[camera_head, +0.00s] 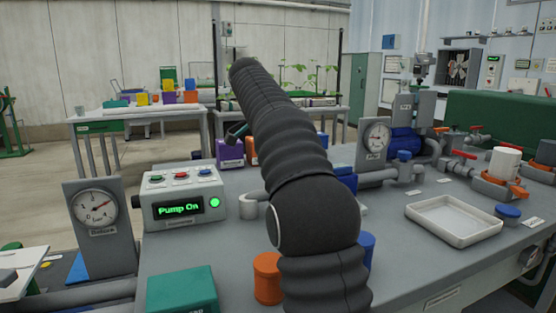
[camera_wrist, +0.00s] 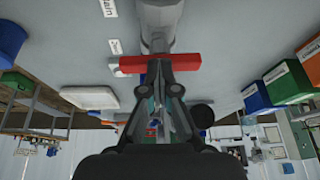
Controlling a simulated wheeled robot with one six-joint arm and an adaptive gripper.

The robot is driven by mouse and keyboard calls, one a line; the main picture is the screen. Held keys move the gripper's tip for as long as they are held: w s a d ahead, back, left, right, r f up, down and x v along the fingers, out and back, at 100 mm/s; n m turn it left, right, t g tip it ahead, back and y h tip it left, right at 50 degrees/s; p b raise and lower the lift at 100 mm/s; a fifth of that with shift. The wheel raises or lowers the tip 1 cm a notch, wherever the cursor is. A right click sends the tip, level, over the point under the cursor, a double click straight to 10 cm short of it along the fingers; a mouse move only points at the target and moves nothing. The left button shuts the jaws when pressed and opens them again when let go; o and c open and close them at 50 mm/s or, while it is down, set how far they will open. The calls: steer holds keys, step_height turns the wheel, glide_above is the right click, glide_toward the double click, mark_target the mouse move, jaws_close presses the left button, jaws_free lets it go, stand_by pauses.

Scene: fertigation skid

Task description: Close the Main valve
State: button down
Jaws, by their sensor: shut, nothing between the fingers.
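A red bar-shaped valve handle (camera_wrist: 186,62) lies across a grey pipe (camera_wrist: 157,35) in the wrist view. A label reading "Main" (camera_wrist: 108,10) is on the grey bench top beside that pipe. My gripper (camera_wrist: 160,66) is shut, with its fingertips at the middle of the red handle. I cannot tell whether they touch it. In the head view my dark arm covers the middle of the bench, and this handle and most of my gripper are hidden behind it.
The control box (camera_head: 182,198) reads "Pump On" with a green light. A round gauge (camera_head: 96,208) stands left of it. A white tray (camera_head: 454,220) lies at the right. Other red-handled valves (camera_head: 463,154) stand behind it. Blue, green and orange bins (camera_wrist: 285,82) show in the wrist view.

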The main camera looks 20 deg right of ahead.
steer(key=shift+d+f+m+g, duration=0.25)
steer(key=shift+f+m+g, duration=0.25)
steer(key=shift+f+m, duration=0.15)
steer(key=c, duration=0.9)
jaws_free()
steer(key=o, duration=0.8)
steer(key=shift+w+d+f, duration=0.1)
steer(key=shift+d, duration=0.6)
steer(key=shift+c, duration=0.2)
steer(key=shift+o, duration=0.7)
steer(key=shift+a+r, duration=0.25)
steer(key=shift+a, duration=0.45)
steer(key=shift+r, duration=0.2)
steer(key=shift+a+r, duration=0.15)
steer(key=shift+r, duration=0.05)
steer(key=a, duration=1.2)
steer(key=shift+w+a+r, duration=0.15)
steer(key=shift+w+r, duration=0.05)
steer(key=shift+w, duration=0.1)
